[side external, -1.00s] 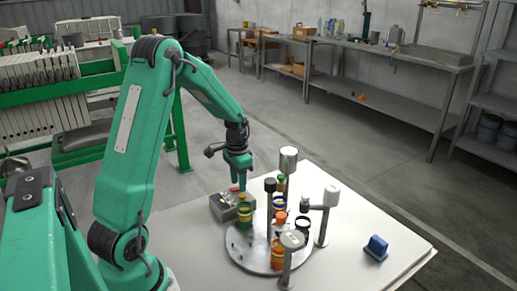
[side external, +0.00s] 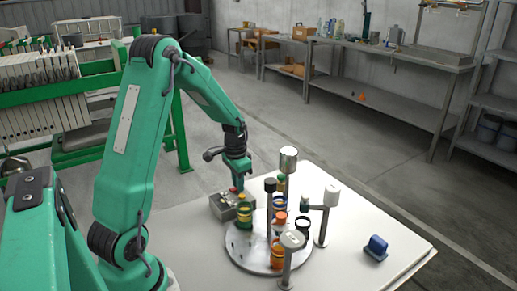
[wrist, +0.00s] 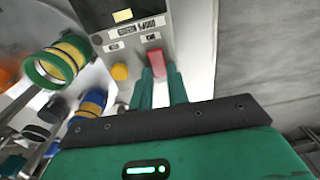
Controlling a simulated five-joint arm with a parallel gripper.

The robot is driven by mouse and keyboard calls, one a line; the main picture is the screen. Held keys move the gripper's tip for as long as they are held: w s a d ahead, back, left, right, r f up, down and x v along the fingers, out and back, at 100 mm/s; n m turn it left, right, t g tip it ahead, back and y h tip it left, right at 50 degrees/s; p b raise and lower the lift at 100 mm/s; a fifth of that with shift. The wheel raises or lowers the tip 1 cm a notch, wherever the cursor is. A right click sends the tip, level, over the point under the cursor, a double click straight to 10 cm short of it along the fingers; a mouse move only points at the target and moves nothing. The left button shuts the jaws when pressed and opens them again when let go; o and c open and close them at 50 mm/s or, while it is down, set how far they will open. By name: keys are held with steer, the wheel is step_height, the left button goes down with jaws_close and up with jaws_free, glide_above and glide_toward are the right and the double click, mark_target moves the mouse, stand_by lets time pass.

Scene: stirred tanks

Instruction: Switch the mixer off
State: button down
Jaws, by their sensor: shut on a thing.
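The mixer's grey control box (side external: 220,207) stands on the white table at the left edge of the round plate. In the wrist view, the box (wrist: 185,35) shows a small display, labels, a yellow knob (wrist: 120,72) and a red switch (wrist: 156,61). My gripper (wrist: 160,80) has its green fingertips at the red switch and is shut on it. The fingers partly hide the switch's lower end. In the side view, my gripper (side external: 237,187) points down over the box, and only a bit of red shows below the fingertips.
A round metal plate (side external: 240,252) right of the box carries several banded jars and stirrer posts close together. A blue object (side external: 376,247) lies farther right on the table. The table's front right is clear.

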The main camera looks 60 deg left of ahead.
steer(key=shift+s+a, duration=0.15)
steer(key=c, duration=1.4)
jaws_free()
steer(key=shift+o, duration=0.2)
steer(key=shift+r, duration=0.15)
step_height(320, 180, up, 8)
steer(key=shift+s+d+f, duration=0.2)
steer(key=shift+s+d, duration=0.05)
steer(key=shift+s, duration=0.05)
